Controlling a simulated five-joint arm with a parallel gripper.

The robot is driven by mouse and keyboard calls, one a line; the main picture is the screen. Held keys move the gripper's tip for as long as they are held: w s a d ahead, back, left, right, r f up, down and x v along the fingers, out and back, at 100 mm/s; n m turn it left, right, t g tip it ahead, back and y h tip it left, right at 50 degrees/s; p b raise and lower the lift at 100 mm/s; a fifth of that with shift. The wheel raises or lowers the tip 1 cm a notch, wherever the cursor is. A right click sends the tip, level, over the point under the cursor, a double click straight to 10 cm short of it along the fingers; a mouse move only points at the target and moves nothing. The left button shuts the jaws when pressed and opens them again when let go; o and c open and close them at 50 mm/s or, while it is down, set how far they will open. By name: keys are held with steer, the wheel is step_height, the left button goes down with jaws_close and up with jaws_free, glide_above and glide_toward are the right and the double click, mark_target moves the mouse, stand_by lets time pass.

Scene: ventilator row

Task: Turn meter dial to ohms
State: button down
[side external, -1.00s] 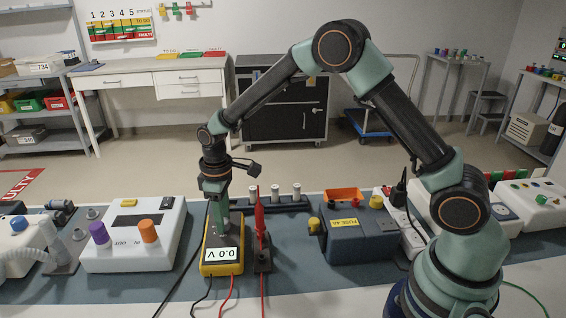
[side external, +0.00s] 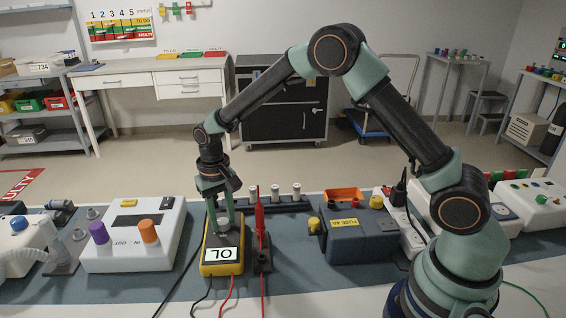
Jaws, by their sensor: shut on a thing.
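The yellow and dark meter (side external: 222,268) lies on the blue-grey mat, and its white display (side external: 222,254) reads OL. My gripper (side external: 221,230) points down over the far part of the meter. Its two greenish fingers are shut on the grey dial (side external: 223,224), one on each side. The dial's pointer and markings are too small to read.
A red probe (side external: 259,225) stands in a dark holder just right of the meter. A white unit with purple and orange knobs (side external: 135,240) is on the left, and a blue-grey fuse box (side external: 358,240) is on the right. Leads run off the front edge.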

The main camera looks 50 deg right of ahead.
mark_target(221, 222)
steer(key=shift+s+a+f+m, duration=0.1)
steer(key=shift+a+m, duration=0.05)
steer(key=shift+m, duration=0.35)
steer(key=c, duration=0.5)
jaws_free()
steer(key=shift+r, duration=0.45)
step_height(221, 222, up, 11)
steer(key=shift+w+r, duration=0.15)
steer(key=shift+w, duration=0.05)
